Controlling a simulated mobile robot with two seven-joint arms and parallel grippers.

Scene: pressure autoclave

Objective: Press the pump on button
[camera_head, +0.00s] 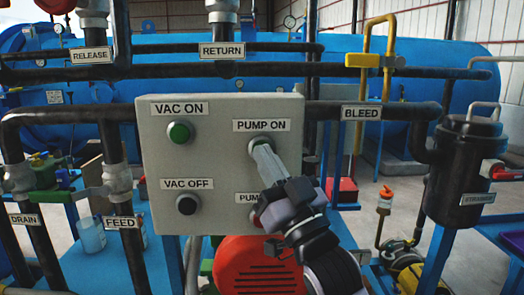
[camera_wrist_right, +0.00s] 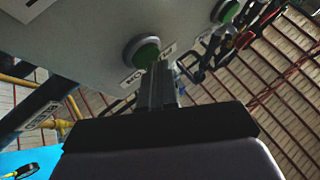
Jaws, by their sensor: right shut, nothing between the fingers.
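The grey control panel (camera_head: 220,165) carries a PUMP ON label (camera_head: 262,125). The button below this label is mostly hidden behind my right gripper (camera_head: 258,148) in the head view. In the right wrist view the green pump on button (camera_wrist_right: 147,53) shows in its dark ring, right at the tips of my right gripper (camera_wrist_right: 161,66). The right fingers are shut with nothing between them and point at the panel. The tips overlap the button's edge in the picture; I cannot tell whether they touch it. My left gripper is not in view.
The green VAC ON button (camera_head: 179,132) and dark VAC OFF button (camera_head: 187,204) are on the panel's left half. My right wrist partly covers a red button (camera_head: 256,217) below. Dark pipes (camera_head: 350,111) flank the panel; a black strainer (camera_head: 462,170) stands at right.

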